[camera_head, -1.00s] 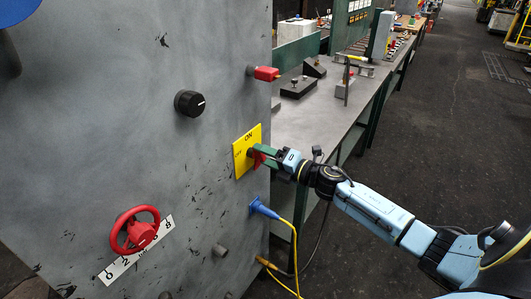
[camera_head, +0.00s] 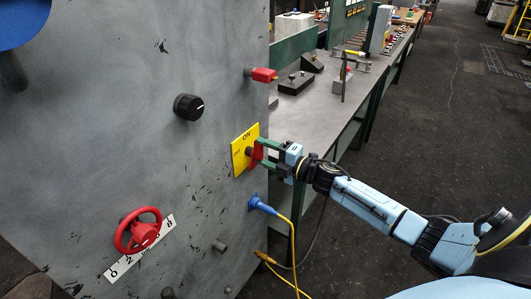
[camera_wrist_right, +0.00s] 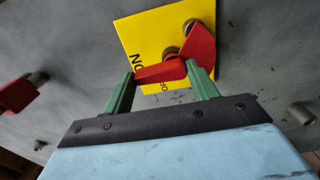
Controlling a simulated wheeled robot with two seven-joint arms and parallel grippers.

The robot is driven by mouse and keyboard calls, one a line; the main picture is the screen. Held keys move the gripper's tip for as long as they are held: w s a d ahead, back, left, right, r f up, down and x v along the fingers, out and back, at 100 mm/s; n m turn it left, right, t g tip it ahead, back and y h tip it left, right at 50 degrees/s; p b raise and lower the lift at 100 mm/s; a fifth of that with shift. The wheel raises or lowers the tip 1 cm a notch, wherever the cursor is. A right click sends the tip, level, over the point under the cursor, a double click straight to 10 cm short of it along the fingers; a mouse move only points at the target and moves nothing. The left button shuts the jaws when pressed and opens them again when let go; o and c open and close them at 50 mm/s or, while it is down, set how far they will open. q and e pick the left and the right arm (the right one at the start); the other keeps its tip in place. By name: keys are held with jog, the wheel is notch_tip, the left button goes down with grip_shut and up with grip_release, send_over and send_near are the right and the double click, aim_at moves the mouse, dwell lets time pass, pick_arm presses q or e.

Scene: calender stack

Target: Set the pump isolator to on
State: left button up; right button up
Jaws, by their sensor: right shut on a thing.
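The pump isolator is a yellow plate (camera_head: 239,161) on the grey panel, with ON printed at its top and OFF at its left. Its red handle (camera_head: 257,154) stands out from the plate on a dark hub. My right gripper (camera_head: 267,152) is shut on the red handle, one green finger above and one below in the head view. In the right wrist view the handle (camera_wrist_right: 202,52) runs between the fingertips of the gripper (camera_wrist_right: 160,76), over the yellow plate (camera_wrist_right: 143,33). The handle's exact angle is hard to tell. My left gripper is not in view.
The panel also carries a black knob (camera_head: 188,107), a red-tipped lever (camera_head: 263,74), a red handwheel (camera_head: 139,231), a blue plug (camera_head: 262,204) with a yellow cable below the isolator, and a blue disc (camera_head: 20,22). A workbench (camera_head: 318,107) with tools stands behind.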

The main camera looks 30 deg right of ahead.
jog(key=o, duration=1)
jog(key=shift+s, duration=0.1)
jog(key=v, duration=1.3)
jog(key=shift+b, duration=0.4)
